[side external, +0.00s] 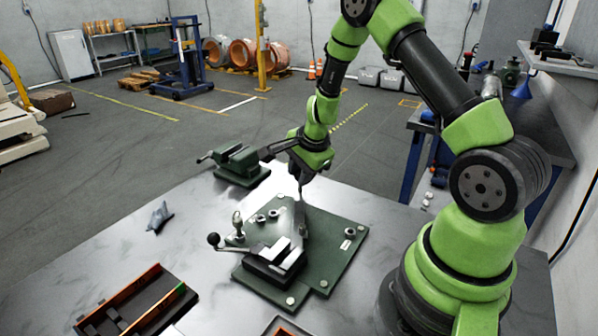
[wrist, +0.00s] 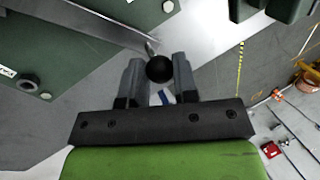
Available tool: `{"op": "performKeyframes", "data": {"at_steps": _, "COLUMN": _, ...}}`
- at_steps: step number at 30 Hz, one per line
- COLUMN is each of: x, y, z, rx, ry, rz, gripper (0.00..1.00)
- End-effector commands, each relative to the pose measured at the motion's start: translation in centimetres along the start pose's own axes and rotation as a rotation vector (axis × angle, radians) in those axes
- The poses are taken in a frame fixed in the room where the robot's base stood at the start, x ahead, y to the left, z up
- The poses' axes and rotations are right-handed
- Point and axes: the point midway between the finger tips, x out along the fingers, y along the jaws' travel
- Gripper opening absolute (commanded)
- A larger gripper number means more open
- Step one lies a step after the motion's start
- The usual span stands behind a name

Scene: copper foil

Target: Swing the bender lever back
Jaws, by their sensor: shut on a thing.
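The bender stands on a dark green plate (side external: 335,235) on the metal table. Its lever is a grey bar (wrist: 95,22) with a black ball knob (wrist: 160,68) at its end, in the wrist view. My gripper (wrist: 159,76) has one finger on each side of this knob and is shut on it. In the side view my gripper (side external: 300,180) is low over the plate's far edge, and the knob is hidden there. A second handle with a black ball (side external: 213,239) sticks out left from the dark clamp block (side external: 275,262) at the plate's front.
A green vise (side external: 240,163) stands behind the plate on the left. A small grey piece (side external: 159,217) lies on the table further left. A dark tray with orange edges (side external: 135,302) is at the front left. The table between these is bare.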

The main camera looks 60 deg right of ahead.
Motion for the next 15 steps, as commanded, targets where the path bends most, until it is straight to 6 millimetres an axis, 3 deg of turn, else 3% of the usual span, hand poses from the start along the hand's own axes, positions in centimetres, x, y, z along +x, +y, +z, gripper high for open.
{"op": "performKeyframes", "data": {"at_steps": 8, "x": -0.06, "y": -0.05, "z": 0.08, "rx": 0.000, "ry": -0.002, "rz": -0.001, "gripper": 0.00}}
{"op": "performKeyframes", "data": {"at_steps": 9, "x": -0.06, "y": -0.05, "z": 0.07, "rx": 0.000, "ry": -0.002, "rz": -0.001, "gripper": 0.37}}
{"op": "performKeyframes", "data": {"at_steps": 11, "x": -0.06, "y": -0.05, "z": 0.07, "rx": -0.001, "ry": -0.002, "rz": -0.001, "gripper": 0.50}}
{"op": "performKeyframes", "data": {"at_steps": 15, "x": -0.04, "y": -0.04, "z": 0.05, "rx": -0.001, "ry": -0.001, "rz": -0.001, "gripper": 0.53}}
